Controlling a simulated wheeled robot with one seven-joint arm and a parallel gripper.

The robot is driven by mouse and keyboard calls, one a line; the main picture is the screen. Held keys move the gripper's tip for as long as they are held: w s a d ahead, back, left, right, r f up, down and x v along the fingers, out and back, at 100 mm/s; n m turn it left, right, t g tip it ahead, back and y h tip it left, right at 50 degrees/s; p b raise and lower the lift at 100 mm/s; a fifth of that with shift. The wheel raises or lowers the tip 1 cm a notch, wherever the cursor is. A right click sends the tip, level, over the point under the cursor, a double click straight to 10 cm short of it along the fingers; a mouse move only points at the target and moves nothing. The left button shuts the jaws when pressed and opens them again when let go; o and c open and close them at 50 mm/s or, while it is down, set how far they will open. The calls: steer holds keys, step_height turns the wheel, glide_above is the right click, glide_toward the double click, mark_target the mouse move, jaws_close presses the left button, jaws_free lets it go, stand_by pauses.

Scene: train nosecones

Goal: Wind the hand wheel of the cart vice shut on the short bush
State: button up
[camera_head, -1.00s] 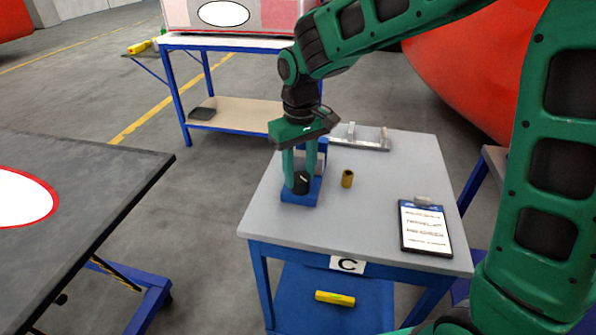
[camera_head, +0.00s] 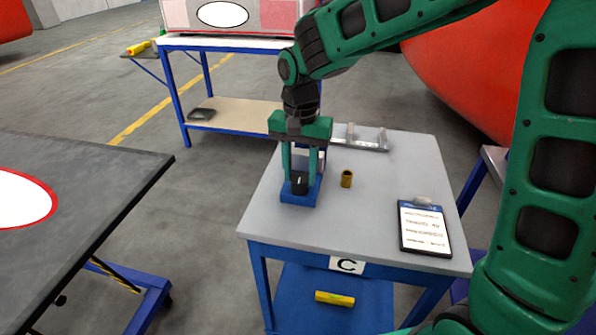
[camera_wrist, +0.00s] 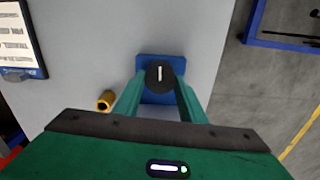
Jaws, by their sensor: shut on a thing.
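The blue cart vice (camera_head: 299,200) stands at the left front of the grey cart top. Its black hand wheel (camera_head: 299,184) bears a white mark and also shows in the wrist view (camera_wrist: 153,75). My gripper (camera_head: 301,178) points straight down, with its two green fingers shut on the wheel from both sides. A brass-coloured bush (camera_head: 346,178) stands upright on the cart, just right of the vice and apart from it. In the wrist view it is at the lower left (camera_wrist: 105,101). My gripper hides much of the vice, so I cannot tell what is between its jaws.
A clipboard (camera_head: 425,228) lies at the cart's right front. A grey metal tray (camera_head: 362,138) is at its back edge. A yellow cylinder (camera_head: 335,298) lies on the lower blue shelf. A dark table (camera_head: 90,190) is at left.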

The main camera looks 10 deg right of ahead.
mark_target(300, 176)
steer(key=shift+w+m, duration=0.15)
steer(key=shift+m, duration=0.45)
steer(key=shift+a, duration=0.1)
steer(key=o, duration=0.8)
step_height(300, 176, up, 11)
steer(key=shift+f, duration=0.15)
